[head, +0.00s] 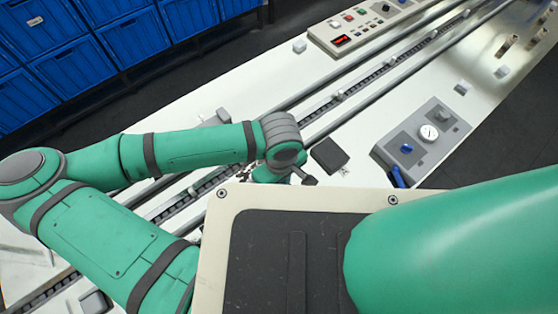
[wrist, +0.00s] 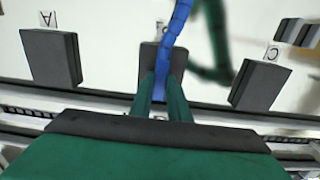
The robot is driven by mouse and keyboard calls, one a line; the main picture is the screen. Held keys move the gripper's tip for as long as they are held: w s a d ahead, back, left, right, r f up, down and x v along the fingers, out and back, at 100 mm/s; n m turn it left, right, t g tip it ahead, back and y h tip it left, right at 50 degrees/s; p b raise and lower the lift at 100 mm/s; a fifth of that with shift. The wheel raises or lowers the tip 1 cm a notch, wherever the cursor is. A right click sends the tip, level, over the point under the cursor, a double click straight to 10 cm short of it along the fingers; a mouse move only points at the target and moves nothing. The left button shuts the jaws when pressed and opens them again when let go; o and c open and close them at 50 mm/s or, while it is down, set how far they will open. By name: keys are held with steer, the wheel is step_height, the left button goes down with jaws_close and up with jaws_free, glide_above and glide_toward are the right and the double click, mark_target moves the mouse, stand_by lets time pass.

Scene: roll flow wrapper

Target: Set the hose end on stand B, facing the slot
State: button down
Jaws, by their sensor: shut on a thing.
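My gripper (wrist: 163,88) is shut on the blue hose (wrist: 178,24), which runs up out of the wrist view from between the fingers. The fingers and the held hose end lie over the middle dark block, stand B (wrist: 147,56), hiding much of it. Its label is mostly covered by the hose. I cannot tell whether the hose end touches the stand, and its slot is not clear. In the head view my gripper (head: 268,173) is low over the machine, its fingers mostly hidden.
Dark stands A (wrist: 50,57) and C (wrist: 260,85) flank the middle one. One dark stand (head: 330,155) shows in the head view. A conveyor track (head: 336,97) runs alongside. A grey gauge panel (head: 425,155) with a blue part (head: 397,177) stands to the right. White deck lies between.

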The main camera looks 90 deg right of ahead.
steer(key=shift+f, duration=0.3)
steer(key=c, duration=1.6)
jaws_free()
steer(key=shift+w, duration=0.1)
steer(key=shift+r, duration=0.1)
